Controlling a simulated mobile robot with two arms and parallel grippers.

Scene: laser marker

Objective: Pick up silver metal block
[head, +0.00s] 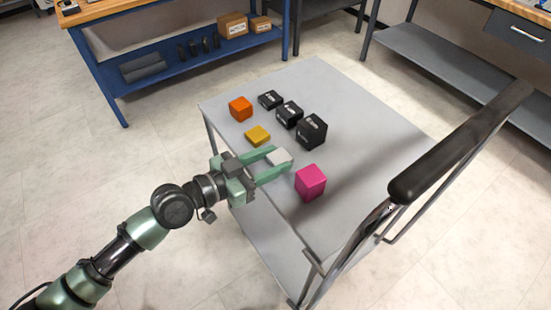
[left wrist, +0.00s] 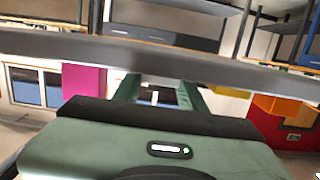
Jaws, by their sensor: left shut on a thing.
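The silver metal block (head: 279,157) is a small light-grey block between the green fingers of my left gripper (head: 277,163), over the grey cart top (head: 345,110). The fingers are shut on it, one on each side. I cannot tell whether the block still touches the cart top. In the left wrist view the green fingers (left wrist: 158,95) point ahead, and the block between them is hard to make out. My right gripper is not in view.
A pink block (head: 311,182) stands just right of the left gripper. A yellow block (head: 257,135), an orange block (head: 240,109) and several black boxes (head: 311,131) stand behind it. The cart's black handle (head: 460,140) rises at the right. The right half of the top is clear.

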